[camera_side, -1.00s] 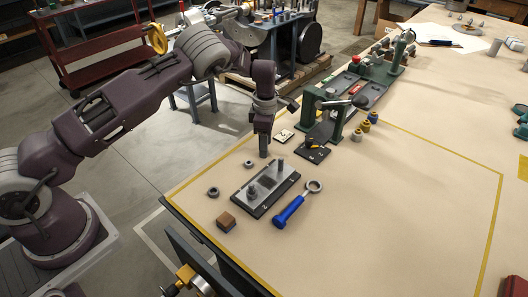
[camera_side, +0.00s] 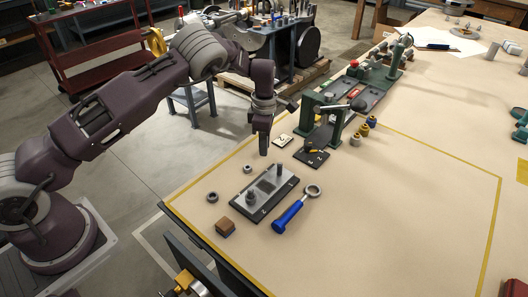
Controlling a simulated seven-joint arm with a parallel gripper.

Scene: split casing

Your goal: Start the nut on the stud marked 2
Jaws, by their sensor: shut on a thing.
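The casing plate (camera_side: 268,190) lies on the bench, grey on a dark base. A bare upright stud (camera_side: 279,170) stands at its far end. A thicker post (camera_side: 251,197), perhaps a stud with a nut around it, stands at the near end. The small marks beside them are too small to read surely. My gripper (camera_side: 264,151) points down above and behind the plate's far end, left of the bare stud and apart from it. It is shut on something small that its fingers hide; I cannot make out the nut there.
A brown block (camera_side: 225,227) is near the bench edge. A ring-ended tool with a blue handle (camera_side: 288,217) lies right of the plate. A green fixture (camera_side: 327,118) stands behind.

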